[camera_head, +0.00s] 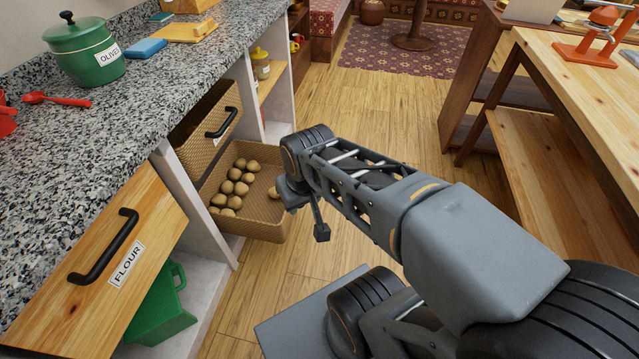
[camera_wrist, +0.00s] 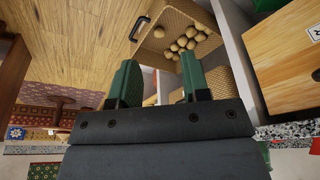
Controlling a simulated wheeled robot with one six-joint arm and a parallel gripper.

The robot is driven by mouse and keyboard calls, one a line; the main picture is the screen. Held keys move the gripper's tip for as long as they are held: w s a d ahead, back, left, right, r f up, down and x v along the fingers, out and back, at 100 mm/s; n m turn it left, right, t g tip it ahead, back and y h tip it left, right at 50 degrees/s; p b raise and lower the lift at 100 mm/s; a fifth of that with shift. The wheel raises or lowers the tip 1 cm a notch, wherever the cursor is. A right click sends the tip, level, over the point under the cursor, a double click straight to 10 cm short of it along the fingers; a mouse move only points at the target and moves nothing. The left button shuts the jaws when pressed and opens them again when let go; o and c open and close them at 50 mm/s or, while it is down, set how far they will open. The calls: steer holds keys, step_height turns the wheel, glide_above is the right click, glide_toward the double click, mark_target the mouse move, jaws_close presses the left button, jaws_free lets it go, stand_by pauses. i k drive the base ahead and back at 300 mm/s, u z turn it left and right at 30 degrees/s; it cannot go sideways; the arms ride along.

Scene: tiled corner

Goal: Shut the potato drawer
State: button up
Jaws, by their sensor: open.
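The potato drawer (camera_head: 258,228) is a woven wicker box pulled out low under the counter, with several potatoes (camera_head: 236,182) inside. My gripper (camera_head: 306,214) is in front of the drawer's right side in the head view, which hides part of it. In the wrist view the picture is turned over; the drawer (camera_wrist: 170,18) lies beyond the fingertips, with its black handle (camera_wrist: 140,29) on its outer face at the left. The green fingers of my gripper (camera_wrist: 158,80) are apart with nothing between them. I see no contact with the drawer.
Above it is another wicker drawer (camera_head: 205,135) with a black handle. The wooden flour drawer (camera_head: 110,255) sticks out at left, near a green bin (camera_head: 160,305). A wooden table (camera_head: 575,95) stands at right. The plank floor (camera_head: 395,110) between is clear.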

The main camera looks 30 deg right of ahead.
mark_target(237, 198)
steer(key=z, duration=0.2)
steer(key=i, duration=0.25)
steer(key=z, duration=0.15)
steer(key=k, duration=0.65)
steer(key=u, duration=0.5)
steer(key=i, duration=1.25)
steer(key=z, duration=0.4)
